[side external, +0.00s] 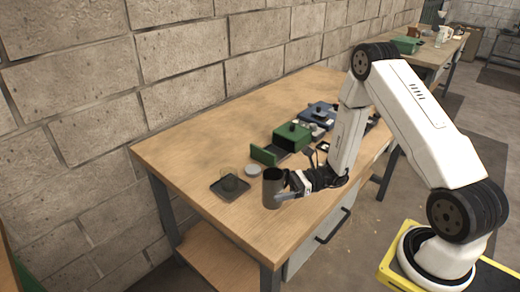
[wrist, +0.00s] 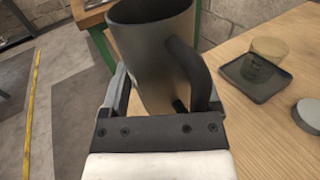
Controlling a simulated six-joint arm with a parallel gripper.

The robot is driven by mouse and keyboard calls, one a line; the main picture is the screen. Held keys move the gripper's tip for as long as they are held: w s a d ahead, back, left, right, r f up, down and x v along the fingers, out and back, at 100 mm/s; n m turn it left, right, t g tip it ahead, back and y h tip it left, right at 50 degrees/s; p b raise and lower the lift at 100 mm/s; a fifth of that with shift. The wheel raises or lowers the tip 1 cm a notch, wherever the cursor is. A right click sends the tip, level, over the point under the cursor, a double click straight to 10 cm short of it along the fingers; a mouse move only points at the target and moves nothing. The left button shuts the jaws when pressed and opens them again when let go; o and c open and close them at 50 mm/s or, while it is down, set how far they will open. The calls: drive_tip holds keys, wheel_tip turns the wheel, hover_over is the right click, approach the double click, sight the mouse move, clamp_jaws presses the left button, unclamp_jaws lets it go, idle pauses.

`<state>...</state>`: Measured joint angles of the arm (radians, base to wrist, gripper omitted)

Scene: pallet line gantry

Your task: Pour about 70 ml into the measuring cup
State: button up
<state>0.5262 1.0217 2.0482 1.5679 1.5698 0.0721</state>
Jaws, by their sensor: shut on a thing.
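A dark grey metal jug (side external: 272,189) with a handle is in my gripper (side external: 288,188) near the front of the bench. In the wrist view, my gripper (wrist: 160,100) is shut on the jug (wrist: 148,45), whose handle is on the right. The jug looks close to upright; its contents are hidden. I cannot tell whether its base touches the bench. The clear, greenish measuring cup (side external: 229,181) stands on a dark square tray (side external: 240,192), left of the jug and apart from it. The wrist view shows the cup (wrist: 270,48) and tray (wrist: 262,92) at right.
A grey round disc (side external: 253,170) lies between the tray and the jug's far side. A green box (side external: 291,137) with its drawer out and a blue device (side external: 320,114) stand farther back. The bench's left rear (side external: 200,145) is clear. A block wall runs behind.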

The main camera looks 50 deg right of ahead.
sight(229, 180)
drive_tip(key=w+a+f, duration=0.1)
drive_tip(key=w, duration=0.2)
drive_tip(key=w+a+f, duration=0.1)
drive_tip(key=w, duration=0.2)
drive_tip(key=w+a+f, duration=0.1)
drive_tip(key=w+a, duration=0.1)
drive_tip(key=w, duration=0.1)
drive_tip(key=shift+w+f, duration=0.1)
drive_tip(key=shift+w, duration=0.05)
drive_tip(key=shift+w+a+f, duration=0.15)
drive_tip(key=shift+w+a, duration=0.2)
drive_tip(key=shift+w, duration=0.2)
drive_tip(key=shift+w+d, duration=0.1)
drive_tip(key=shift+w+d+r+m, duration=0.1)
drive_tip(key=shift+w+d+m, duration=0.1)
drive_tip(key=shift+m, duration=0.5)
drive_tip(key=shift+w+d+r+m, duration=0.1)
drive_tip(key=shift+w+m, duration=0.15)
drive_tip(key=shift+m, duration=0.45)
drive_tip(key=shift+w+d+r+m, duration=0.1)
drive_tip(key=shift+w+d+m, duration=0.1)
drive_tip(key=shift+m, duration=0.5)
drive_tip(key=shift+w+d+r+m+t, duration=0.2)
drive_tip(key=shift+w+r+m, duration=0.15)
drive_tip(key=shift+r+m, duration=0.3)
drive_tip(key=shift+w+d+r+m+t, duration=0.1)
drive_tip(key=shift+w+d+r+m, duration=0.15)
drive_tip(key=shift+r+m, duration=0.4)
drive_tip(key=shift+w+r+m, duration=0.2)
drive_tip(key=shift+m, duration=0.2)
